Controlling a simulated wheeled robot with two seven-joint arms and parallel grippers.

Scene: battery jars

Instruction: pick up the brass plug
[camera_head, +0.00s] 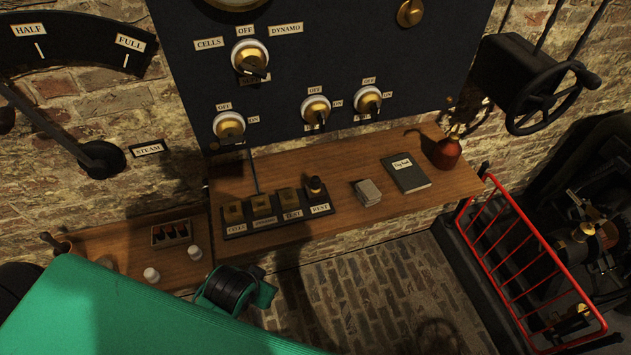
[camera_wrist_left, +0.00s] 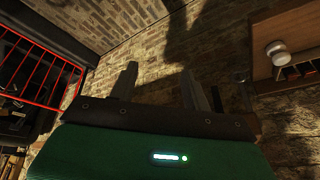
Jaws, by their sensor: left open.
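The likely brass plug (camera_head: 316,190) is a small upright piece with a dark knob, standing at the REST position, the right end of the black socket strip (camera_head: 276,222) on the wooden shelf. Any brass on it is hard to make out. My left gripper (camera_wrist_left: 160,85) shows in the left wrist view, its two fingers apart with nothing between them, over brick floor. In the head view my green left arm covers the lower left, and its fingers cannot be made out. The plug does not show in the wrist view. My right gripper is in neither view.
The shelf (camera_head: 350,232) also holds brass blocks on the strip, a stack of grey cards (camera_head: 367,192), a dark book (camera_head: 406,173) and a red bottle (camera_head: 446,152). White-topped pieces (camera_head: 151,275) stand on the lower left shelf. A red railing (camera_head: 530,265) is at right.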

